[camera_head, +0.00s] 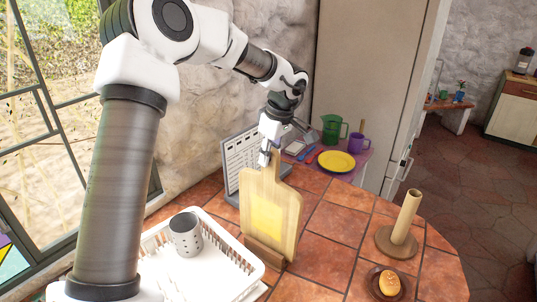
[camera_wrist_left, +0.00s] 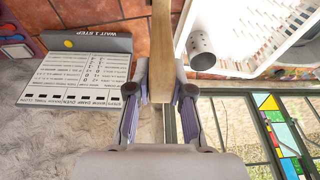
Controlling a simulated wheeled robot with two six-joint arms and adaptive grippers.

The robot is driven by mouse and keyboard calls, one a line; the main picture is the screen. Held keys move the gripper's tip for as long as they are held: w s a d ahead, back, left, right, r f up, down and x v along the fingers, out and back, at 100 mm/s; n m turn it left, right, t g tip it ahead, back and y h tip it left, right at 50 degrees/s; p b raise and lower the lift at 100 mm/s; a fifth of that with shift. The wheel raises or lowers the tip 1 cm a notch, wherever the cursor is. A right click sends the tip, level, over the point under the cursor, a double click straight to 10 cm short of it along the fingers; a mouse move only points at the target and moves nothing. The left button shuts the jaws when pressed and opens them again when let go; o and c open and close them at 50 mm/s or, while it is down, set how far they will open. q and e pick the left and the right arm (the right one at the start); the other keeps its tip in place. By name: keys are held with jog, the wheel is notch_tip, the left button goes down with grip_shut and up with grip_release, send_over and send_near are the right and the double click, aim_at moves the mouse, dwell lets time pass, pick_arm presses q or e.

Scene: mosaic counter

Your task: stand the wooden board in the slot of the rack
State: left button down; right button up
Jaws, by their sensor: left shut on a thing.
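The wooden board (camera_head: 268,205) is pale, with a handle at the top, and stands nearly upright over the counter in the head view. My left gripper (camera_head: 269,152) is shut on its handle from above. In the left wrist view the board (camera_wrist_left: 162,45) shows edge-on between the fingers of the left gripper (camera_wrist_left: 160,92). The rack (camera_head: 264,251) is a low brown wooden block at the board's foot. Its front hides the board's lower edge, so I cannot tell how deep the board sits in the slot. My right gripper is out of view.
A white dish rack (camera_head: 252,265) with a grey perforated cup (camera_head: 186,235) is close on the left. A printed sign (camera_head: 240,157) stands behind the board. On the right are a paper-roll holder (camera_head: 403,222) and a bun (camera_head: 389,283) on a plate. A yellow plate (camera_head: 337,161) lies behind.

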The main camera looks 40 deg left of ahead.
pick_arm(q)
jog(key=shift+x, duration=0.8)
jog(key=c, duration=1)
grip_release()
jog(key=shift+d, duration=0.25)
jog(key=shift+o, duration=0.2)
jog(key=v, duration=1.1)
jog(key=shift+r, duration=0.25)
jog(key=shift+d+r, duration=0.1)
jog(key=shift+r, duration=0.25)
jog(key=shift+f, duration=0.1)
